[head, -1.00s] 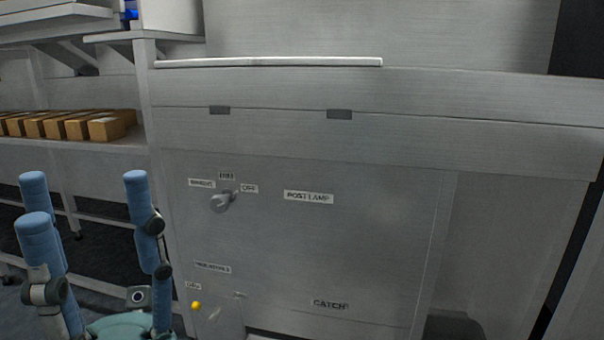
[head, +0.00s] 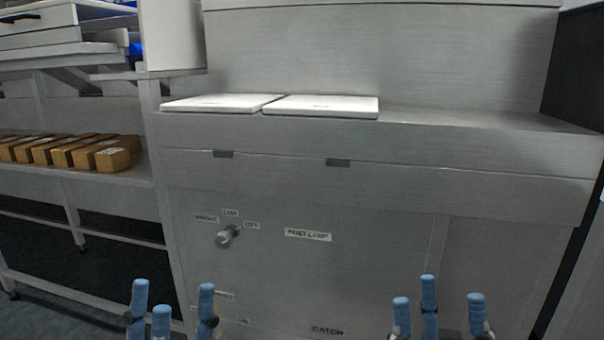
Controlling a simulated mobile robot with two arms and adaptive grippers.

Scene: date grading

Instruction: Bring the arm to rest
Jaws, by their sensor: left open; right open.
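My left gripper (head: 170,302) shows at the lower left of the head view, with its three blue fingers pointing up and spread apart. It is open and empty. My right gripper (head: 436,300) shows at the lower right, also with three blue fingers up, open and empty. Both are in front of the metal cabinet (head: 375,265) and appear clear of it. Their palms and most of both arms are below the picture's edge.
The cabinet front has a grey rotary knob (head: 227,237) among small labels and a "POST LAMP" label (head: 308,235). Two white panels (head: 222,103) (head: 322,106) lie on the cabinet top. Several brown boxes (head: 113,160) stand on a shelf (head: 95,182) at left.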

